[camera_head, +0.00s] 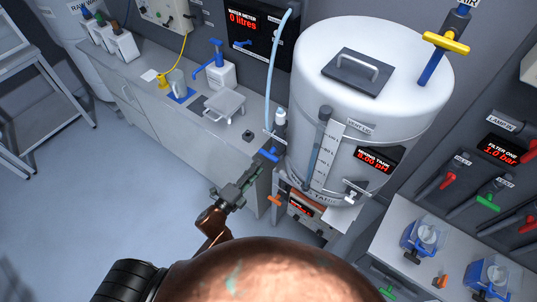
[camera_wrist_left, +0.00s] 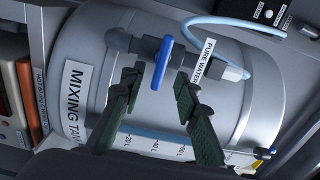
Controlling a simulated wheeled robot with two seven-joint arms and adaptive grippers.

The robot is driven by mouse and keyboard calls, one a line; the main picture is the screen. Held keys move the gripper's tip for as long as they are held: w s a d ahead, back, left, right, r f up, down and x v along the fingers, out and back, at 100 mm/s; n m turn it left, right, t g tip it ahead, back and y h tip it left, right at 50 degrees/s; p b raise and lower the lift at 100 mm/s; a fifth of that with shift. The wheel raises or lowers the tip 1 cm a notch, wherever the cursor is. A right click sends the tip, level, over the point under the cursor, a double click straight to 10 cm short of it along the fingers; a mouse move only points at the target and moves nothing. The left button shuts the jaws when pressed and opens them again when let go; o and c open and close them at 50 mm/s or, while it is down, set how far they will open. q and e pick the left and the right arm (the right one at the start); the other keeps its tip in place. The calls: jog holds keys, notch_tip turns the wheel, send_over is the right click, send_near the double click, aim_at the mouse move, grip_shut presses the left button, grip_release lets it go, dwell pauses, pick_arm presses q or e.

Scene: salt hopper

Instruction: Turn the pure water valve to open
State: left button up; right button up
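The pure water valve has a blue handle (camera_head: 269,154) at the left side of the white mixing tank (camera_head: 325,55) in the head view. In the left wrist view the blue handle (camera_wrist_left: 162,62) lies across the dark pipe (camera_wrist_left: 145,46), beside the "PURE WATER" label (camera_wrist_left: 204,60). My left gripper (camera_head: 253,174) is just in front of the valve. In the left wrist view its two green fingers (camera_wrist_left: 158,74) are apart, with the handle appearing between their tips. Contact with the handle is not visible. My right gripper is not in view.
A light blue hose (camera_head: 273,75) rises beside the tank. An orange handle (camera_head: 274,200) sits below the valve. The counter (camera_head: 150,100) holds a scale (camera_head: 224,104) and bottles. Red and green valve handles line the right wall.

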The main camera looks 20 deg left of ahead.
aim_at(267, 157)
pick_arm(q)
jog(key=p+x, duration=0.1)
jog(key=x, duration=0.6)
jog(key=shift+w+d, duration=0.1)
jog(key=shift+w, duration=0.25)
grip_shut()
